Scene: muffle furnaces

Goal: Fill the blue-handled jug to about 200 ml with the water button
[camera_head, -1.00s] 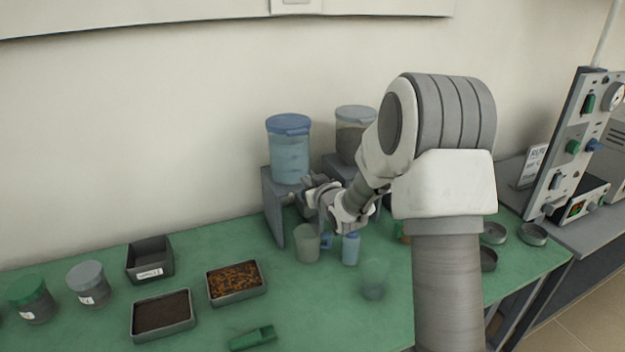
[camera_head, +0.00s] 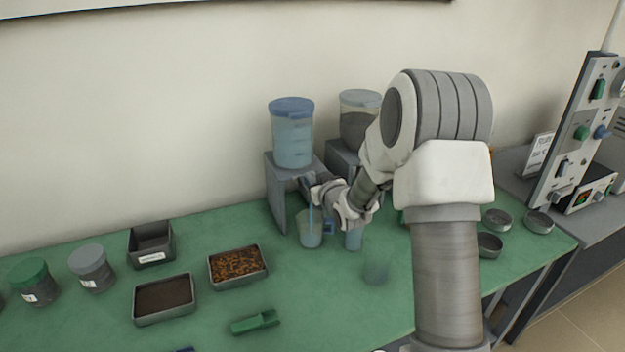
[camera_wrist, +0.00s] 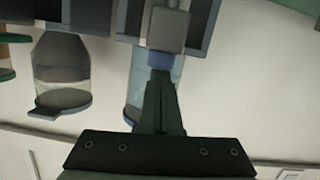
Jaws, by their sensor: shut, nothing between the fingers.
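The jug (camera_head: 311,230) stands upright on the green bench below the water dispenser. A thin blue stream falls into it and light blue water shows in its lower part. The level against any marks is too small to read. The water dispenser has a clear tank with a blue lid (camera_head: 293,135) on a grey stand. In the wrist view the blue button (camera_wrist: 160,60) sits below a grey block. My gripper (camera_wrist: 160,78) is shut and empty, with its fingertips against or very close to the button. In the head view my wrist hides the button and fingertips.
A second dispenser with a grey-lidded tank (camera_head: 359,120) stands to the right. Trays, including one of brown granules (camera_head: 237,265), and a green scoop (camera_head: 255,322) lie to the left.

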